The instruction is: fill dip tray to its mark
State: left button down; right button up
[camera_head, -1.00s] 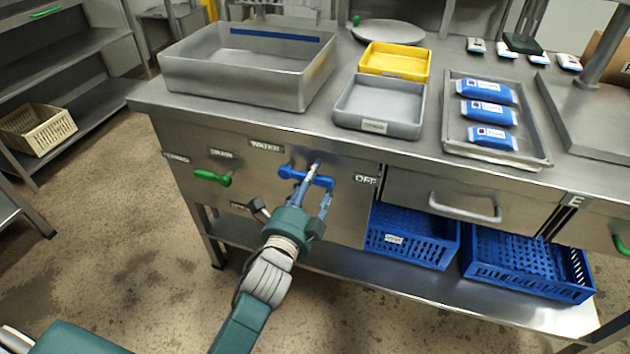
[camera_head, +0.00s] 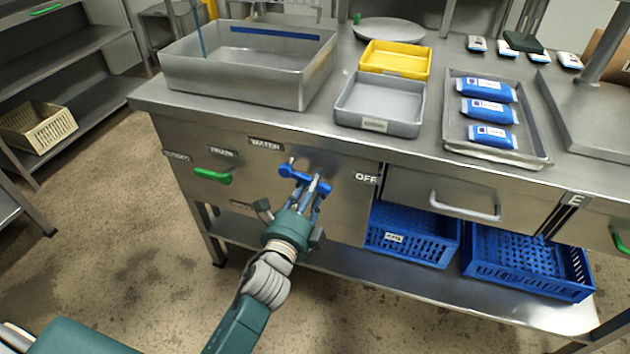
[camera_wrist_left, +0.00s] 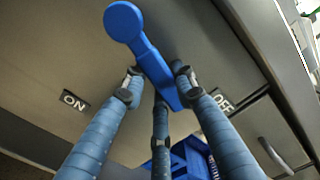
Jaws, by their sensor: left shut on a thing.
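The dip tray (camera_head: 235,85) is a deep steel basin at the back left of the counter, with a blue mark line (camera_head: 275,34) high on its inner back wall. A thin blue stream of water (camera_head: 200,38) falls into its left end. The water level is too faint to tell. The blue water valve handle (camera_head: 290,171) is on the front panel below the tray. My left gripper (camera_head: 315,188) is shut on the handle. In the left wrist view the blue handle (camera_wrist_left: 150,58) lies slanted between the fingers. My right gripper is out of view.
WATER (camera_head: 265,144) and OFF (camera_head: 366,178) labels are near the handle; an ON label (camera_wrist_left: 74,100) shows in the wrist view. A green drain handle (camera_head: 212,175) is to the left. A grey tray (camera_head: 375,124) and yellow tray (camera_head: 396,59) stand right of the basin.

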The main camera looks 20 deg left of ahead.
pick_arm(q)
jog(key=shift+a+f+m, duration=0.25)
jog(key=shift+f+m, duration=0.35)
jog(key=shift+m, duration=0.3)
jog(key=m, duration=0.1)
jog(key=a+f+m, duration=0.1)
jog(key=m+b, duration=0.1)
jog(key=m, duration=0.1)
jog(key=shift+a+f, duration=0.3)
jog(key=shift+f, duration=0.1)
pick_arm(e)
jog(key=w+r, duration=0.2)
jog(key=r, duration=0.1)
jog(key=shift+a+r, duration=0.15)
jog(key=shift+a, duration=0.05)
pick_arm(q)
jog(key=c, duration=1.3)
grip_release()
jog(key=shift+c, duration=0.2)
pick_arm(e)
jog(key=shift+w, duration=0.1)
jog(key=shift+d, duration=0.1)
pick_arm(q)
jog(key=s, duration=1.2)
jog(key=shift+a, duration=0.2)
